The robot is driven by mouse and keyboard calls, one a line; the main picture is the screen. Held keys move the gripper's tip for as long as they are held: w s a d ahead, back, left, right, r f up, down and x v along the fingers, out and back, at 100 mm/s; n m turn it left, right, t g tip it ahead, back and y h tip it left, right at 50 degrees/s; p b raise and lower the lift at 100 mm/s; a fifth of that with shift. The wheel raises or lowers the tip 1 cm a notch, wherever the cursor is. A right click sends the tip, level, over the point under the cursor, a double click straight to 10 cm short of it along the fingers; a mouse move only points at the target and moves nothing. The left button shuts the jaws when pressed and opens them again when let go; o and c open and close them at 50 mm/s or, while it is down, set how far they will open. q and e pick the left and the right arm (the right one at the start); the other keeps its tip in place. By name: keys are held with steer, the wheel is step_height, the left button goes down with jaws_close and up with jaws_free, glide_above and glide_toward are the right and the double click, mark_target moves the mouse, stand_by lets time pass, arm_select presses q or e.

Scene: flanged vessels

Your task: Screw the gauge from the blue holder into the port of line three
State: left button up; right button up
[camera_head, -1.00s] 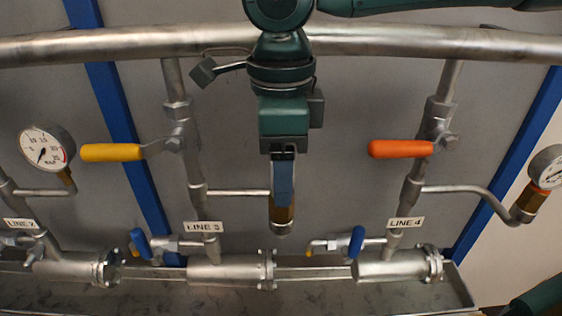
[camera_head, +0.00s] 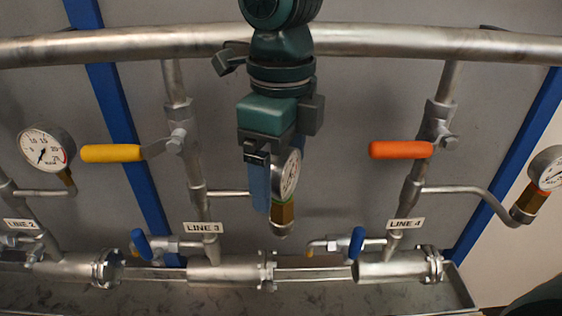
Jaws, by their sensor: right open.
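My right gripper (camera_head: 277,178) comes down from the top centre, its blue fingers on either side of the gauge (camera_head: 290,175). It is open, with one finger to the left of the dial and the other mostly hidden behind it. The gauge has a white dial seen at a slant and stands upright on a brass fitting (camera_head: 282,214). That fitting sits at the end of the side pipe (camera_head: 230,193) of line three, the port. Whether the thread is fully seated cannot be told. The blue holder and my left gripper are not in view.
A yellow valve handle (camera_head: 111,153) is left of the gripper and an orange one (camera_head: 401,149) right of it. A large horizontal pipe (camera_head: 400,42) crosses behind my arm. Gauges stand on line two (camera_head: 44,148) and line four (camera_head: 547,168). Small blue handles (camera_head: 357,243) are below.

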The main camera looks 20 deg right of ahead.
step_height(320, 180, up, 13)
stand_by(0.7)
steer(key=shift+r, duration=0.1)
steer(key=shift+c, duration=0.3)
